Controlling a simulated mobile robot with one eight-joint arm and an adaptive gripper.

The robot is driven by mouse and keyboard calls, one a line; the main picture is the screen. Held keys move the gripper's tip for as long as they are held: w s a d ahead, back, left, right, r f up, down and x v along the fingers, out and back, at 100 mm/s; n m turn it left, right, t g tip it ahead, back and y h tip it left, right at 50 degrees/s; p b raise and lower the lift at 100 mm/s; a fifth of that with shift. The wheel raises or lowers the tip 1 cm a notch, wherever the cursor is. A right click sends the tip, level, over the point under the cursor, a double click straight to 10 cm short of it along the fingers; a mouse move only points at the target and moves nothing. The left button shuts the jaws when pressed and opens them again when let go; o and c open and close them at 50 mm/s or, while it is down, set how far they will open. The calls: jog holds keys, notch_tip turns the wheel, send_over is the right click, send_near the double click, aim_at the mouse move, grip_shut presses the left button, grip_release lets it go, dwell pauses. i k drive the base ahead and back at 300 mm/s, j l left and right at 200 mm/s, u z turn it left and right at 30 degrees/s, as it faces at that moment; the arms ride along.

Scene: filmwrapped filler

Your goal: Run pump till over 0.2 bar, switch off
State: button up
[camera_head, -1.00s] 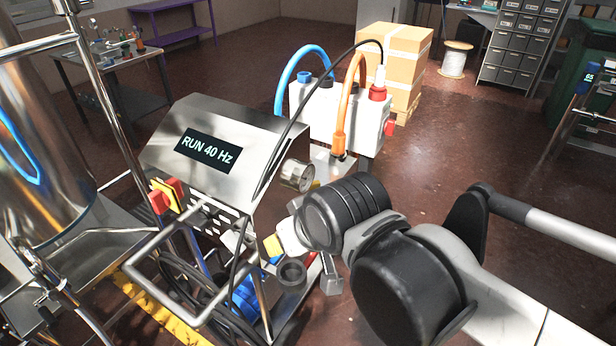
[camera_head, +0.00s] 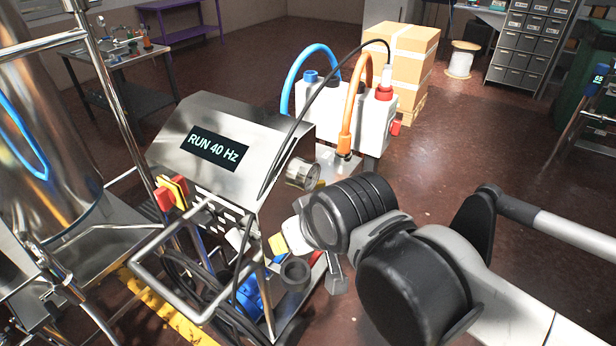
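The pump cart's steel housing (camera_head: 240,130) stands left of centre, and its display (camera_head: 215,148) reads "RUN 40 Hz". A round pressure gauge (camera_head: 301,173) sits on the housing's right side; its face is turned away and I cannot read it. A red and yellow switch (camera_head: 171,192) is on the housing's left end. The blue pump (camera_head: 247,296) shows low inside the frame. My arm comes in from the right.
A steel tank (camera_head: 50,150) stands at left. A white socket box (camera_head: 345,117) with blue and orange cables is behind the cart. A cable (camera_head: 285,125) arcs across the housing. A tube handle (camera_head: 170,290) juts forward.

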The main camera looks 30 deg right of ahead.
aim_at(166, 199)
jog(key=i+j+z, duration=0.1)
jog(key=j, duration=0.4)
jog(key=i+j, duration=0.1)
jog(key=j, duration=0.4)
jog(key=i+j+z, duration=0.15)
jog(key=j, duration=0.4)
jog(key=k, duration=0.05)
